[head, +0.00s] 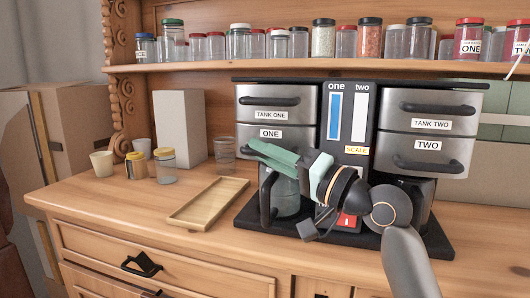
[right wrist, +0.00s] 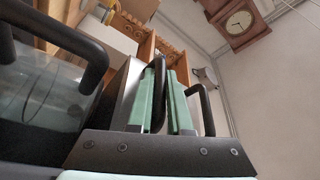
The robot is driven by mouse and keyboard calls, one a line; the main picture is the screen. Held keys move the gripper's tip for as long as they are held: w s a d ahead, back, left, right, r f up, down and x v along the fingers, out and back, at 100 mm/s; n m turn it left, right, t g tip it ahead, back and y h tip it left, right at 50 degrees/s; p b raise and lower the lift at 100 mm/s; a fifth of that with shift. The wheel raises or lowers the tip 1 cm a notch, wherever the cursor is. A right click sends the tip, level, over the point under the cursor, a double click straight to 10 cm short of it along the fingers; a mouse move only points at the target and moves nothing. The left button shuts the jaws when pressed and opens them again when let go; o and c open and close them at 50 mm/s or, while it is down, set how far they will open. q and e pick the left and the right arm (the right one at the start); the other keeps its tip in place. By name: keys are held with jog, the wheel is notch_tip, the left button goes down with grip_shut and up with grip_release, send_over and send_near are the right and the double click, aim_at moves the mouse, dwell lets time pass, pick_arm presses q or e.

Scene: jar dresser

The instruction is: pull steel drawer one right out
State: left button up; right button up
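The steel drawer labelled ONE (head: 285,137) is the lower left drawer of the machine, under the drawer labelled TANK ONE (head: 307,105). Its front looks about flush with the body in the head view. My right gripper (head: 268,152), with green fingers, is at this drawer's front and covers most of its handle. In the right wrist view the two green fingers (right wrist: 168,95) stand close together with the black drawer handle (right wrist: 158,92) between them. They look closed on it. My left gripper is not in view.
A glass carafe (head: 287,196) stands below the drawer, close under my gripper. A wooden tray (head: 208,203), a clear glass (head: 224,155) and small jars (head: 165,166) stand to the left. A shelf of jars (head: 300,67) runs above. Counter space in front of the tray is clear.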

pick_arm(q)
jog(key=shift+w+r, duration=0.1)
pick_arm(e)
grip_shut()
dwell(0.8)
